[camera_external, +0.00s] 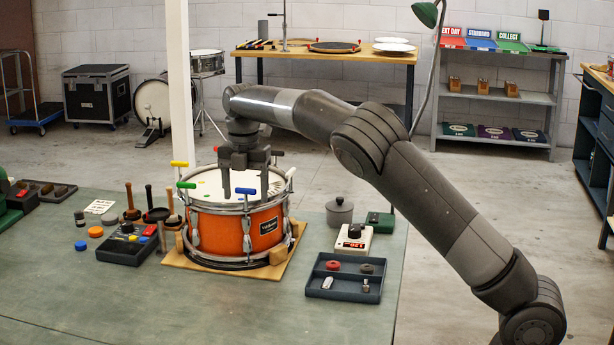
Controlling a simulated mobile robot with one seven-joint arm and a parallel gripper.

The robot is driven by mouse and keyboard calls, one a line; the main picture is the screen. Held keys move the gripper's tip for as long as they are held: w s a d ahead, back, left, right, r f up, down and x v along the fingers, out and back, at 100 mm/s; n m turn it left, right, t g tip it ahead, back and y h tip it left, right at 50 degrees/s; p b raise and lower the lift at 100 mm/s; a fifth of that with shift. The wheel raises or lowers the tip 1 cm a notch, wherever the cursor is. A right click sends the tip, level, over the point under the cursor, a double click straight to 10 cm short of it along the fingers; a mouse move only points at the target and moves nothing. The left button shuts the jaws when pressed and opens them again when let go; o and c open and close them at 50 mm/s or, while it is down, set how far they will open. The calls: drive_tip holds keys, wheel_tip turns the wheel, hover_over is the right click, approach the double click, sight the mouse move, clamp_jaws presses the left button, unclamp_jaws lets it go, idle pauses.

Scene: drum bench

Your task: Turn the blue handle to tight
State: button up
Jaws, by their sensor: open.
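An orange snare drum (265,225) with a white head stands upright on a wooden board (190,263). T-shaped key handles stand around its rim. The blue handle (245,191) is at the front rim, its bar lying roughly left-right. The green handle (186,185) is at the front left and the yellow handle (179,164) at the back left.
On the right are a dark parts tray (345,290), a white meter (354,241) and a grey pot (339,212). The bench (200,310) is clear in front.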

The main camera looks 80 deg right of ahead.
drive_tip(key=c, duration=1)
drive_tip(key=shift+o, duration=0.2)
drive_tip(key=shift+m, duration=0.4)
